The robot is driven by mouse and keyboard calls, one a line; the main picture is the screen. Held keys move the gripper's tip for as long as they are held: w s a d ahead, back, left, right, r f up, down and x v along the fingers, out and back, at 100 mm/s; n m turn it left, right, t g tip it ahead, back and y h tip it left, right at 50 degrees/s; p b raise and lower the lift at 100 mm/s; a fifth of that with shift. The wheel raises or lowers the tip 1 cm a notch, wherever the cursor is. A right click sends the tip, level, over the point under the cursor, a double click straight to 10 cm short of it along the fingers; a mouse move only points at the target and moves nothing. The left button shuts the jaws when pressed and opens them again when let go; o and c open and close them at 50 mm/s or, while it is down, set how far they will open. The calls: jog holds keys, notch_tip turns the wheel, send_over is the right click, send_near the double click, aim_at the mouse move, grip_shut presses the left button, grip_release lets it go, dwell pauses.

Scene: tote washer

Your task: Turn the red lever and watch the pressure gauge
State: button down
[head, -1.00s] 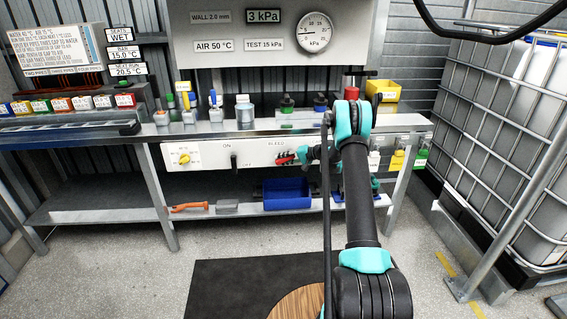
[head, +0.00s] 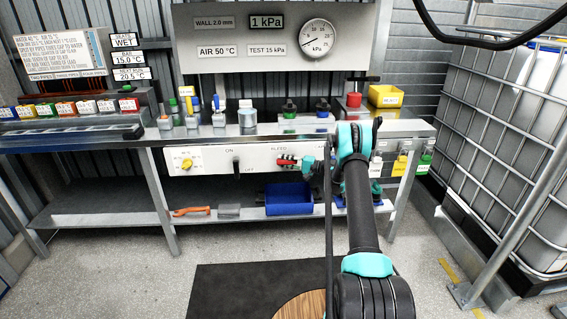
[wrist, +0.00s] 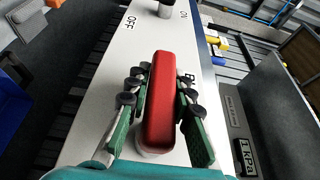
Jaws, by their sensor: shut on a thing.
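The red lever (head: 287,160) is on the white panel under the bench, below the BLEED label. In the wrist view the red lever (wrist: 160,98) lies between the two green-padded fingers of my gripper (wrist: 161,92). They are shut on it, one along each side. In the head view my gripper (head: 296,161) is small and partly covered by my arm. The round pressure gauge (head: 318,36) is on the grey board above, its needle near the low end of the scale. The display (head: 267,22) beside it reads 1 kPa.
A black switch (head: 236,165) marked ON and OFF and a yellow knob (head: 186,163) sit left of the lever. A blue bin (head: 289,199) is on the shelf below. Several bottles and caps stand on the bench. A caged tank (head: 500,150) stands at the right.

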jog(key=c, duration=1.3)
grip_release()
jog(key=v, duration=1.2)
